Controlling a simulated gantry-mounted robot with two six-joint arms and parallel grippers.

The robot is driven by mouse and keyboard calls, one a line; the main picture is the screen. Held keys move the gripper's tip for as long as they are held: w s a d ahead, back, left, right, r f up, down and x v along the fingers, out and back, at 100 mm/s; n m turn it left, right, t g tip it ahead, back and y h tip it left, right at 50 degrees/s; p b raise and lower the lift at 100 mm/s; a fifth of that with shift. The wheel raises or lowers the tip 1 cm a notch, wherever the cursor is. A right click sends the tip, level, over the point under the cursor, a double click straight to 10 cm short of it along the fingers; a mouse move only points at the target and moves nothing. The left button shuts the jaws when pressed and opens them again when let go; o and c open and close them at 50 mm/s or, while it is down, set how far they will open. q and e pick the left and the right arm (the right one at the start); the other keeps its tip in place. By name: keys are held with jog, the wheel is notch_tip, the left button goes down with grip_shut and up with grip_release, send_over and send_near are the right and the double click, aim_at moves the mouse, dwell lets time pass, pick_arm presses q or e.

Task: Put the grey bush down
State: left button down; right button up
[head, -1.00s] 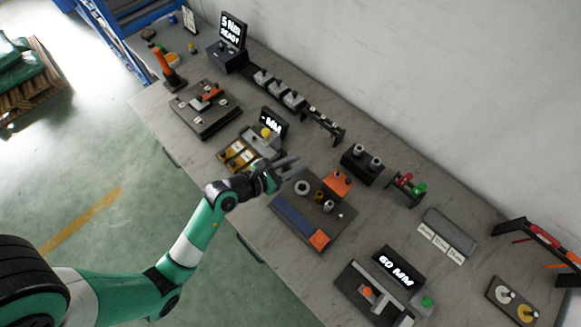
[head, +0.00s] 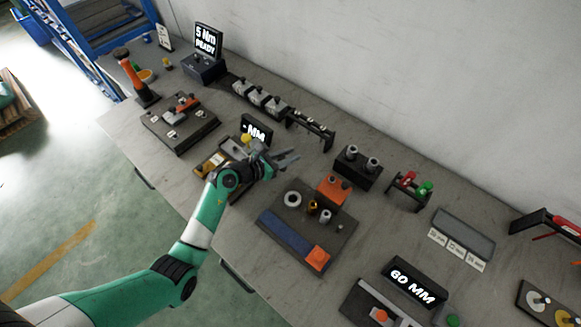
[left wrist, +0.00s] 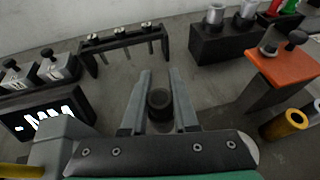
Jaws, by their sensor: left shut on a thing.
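My left gripper (head: 285,158) is over the bench, between the "- MM" display and the dark board. In the left wrist view its two fingers (left wrist: 160,100) are on either side of a short dark grey bush (left wrist: 160,103) with a dark top. The bush is hidden by the fingers in the head view. Whether its lower end touches the bench cannot be told. My right gripper is not in view.
A black block (head: 357,170) with two metal cylinders and a black rack (head: 311,128) stand behind. Bare bench lies between them.

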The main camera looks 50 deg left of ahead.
pick_arm(q)
jog(key=shift+w+a+f, duration=0.3)
jog(key=shift+a+f, duration=0.05)
jog(key=shift+f, duration=0.35)
jog(key=shift+w+a, duration=0.1)
jog(key=shift+w, duration=0.05)
jog(key=f+b, duration=0.1)
jog(key=f, duration=0.1)
jog(key=f+b, duration=0.1)
jog(key=b, duration=0.1)
jog(key=shift+w+a+f, duration=0.15)
jog(key=shift+a+f, duration=0.05)
jog(key=shift+f, duration=0.2)
jog(key=shift+r, duration=0.15)
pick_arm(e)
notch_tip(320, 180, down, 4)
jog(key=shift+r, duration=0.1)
pick_arm(q)
jog(key=c, duration=0.7)
grip_release()
